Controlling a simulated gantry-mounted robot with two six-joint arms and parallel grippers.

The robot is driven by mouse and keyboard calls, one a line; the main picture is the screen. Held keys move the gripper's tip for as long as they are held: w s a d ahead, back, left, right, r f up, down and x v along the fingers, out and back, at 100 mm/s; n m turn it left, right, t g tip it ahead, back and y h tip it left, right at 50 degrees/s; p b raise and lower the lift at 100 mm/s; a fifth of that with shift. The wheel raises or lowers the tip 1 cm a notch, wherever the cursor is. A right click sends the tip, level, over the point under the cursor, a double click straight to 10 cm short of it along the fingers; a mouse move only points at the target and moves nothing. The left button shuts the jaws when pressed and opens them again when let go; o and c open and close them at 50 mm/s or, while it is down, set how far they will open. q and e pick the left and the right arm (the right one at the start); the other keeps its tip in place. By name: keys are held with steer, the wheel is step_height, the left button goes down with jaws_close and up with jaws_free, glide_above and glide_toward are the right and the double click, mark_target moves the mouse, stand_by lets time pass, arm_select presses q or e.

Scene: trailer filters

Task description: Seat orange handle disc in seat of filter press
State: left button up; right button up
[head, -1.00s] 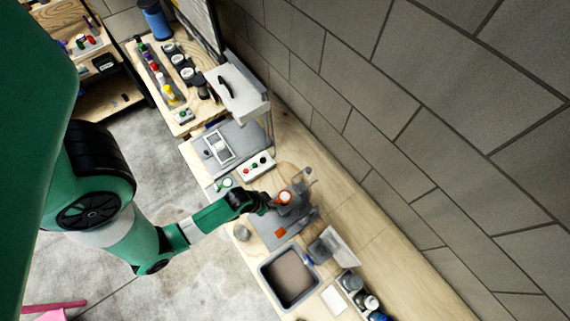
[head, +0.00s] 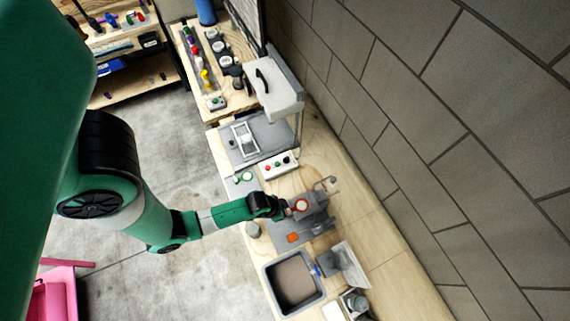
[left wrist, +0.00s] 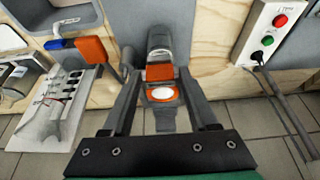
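The grey filter press (head: 314,203) stands on the bench in the head view. An orange ring with a white round centre (head: 301,206) is on it. In the left wrist view this orange piece with the white oval (left wrist: 163,93) and an orange block (left wrist: 160,73) just beyond it lie between my fingers. I cannot tell which of these is the handle disc, or whether it is seated. My left gripper (head: 286,209) is beside the press; its fingers (left wrist: 157,68) look spread, with gaps on both sides of the orange. My right gripper is not in view.
An orange square (head: 292,238) lies on a grey plate near the press. A button box (head: 278,165) stands on the other side. The block wall (head: 440,140) runs behind the bench.

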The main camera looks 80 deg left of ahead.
arm_select(q)
steer(key=shift+o, duration=0.6)
steer(key=shift+r, duration=0.1)
steer(key=shift+r+p, duration=0.25)
steer(key=shift+p, duration=0.05)
steer(key=p+v, duration=0.1)
steer(key=v, duration=0.2)
steer(key=shift+r+p, duration=0.1)
steer(key=shift+p, duration=0.3)
steer(key=s+d+b, duration=0.3)
steer(key=s, duration=0.8)
steer(key=shift+s+d+f, duration=0.25)
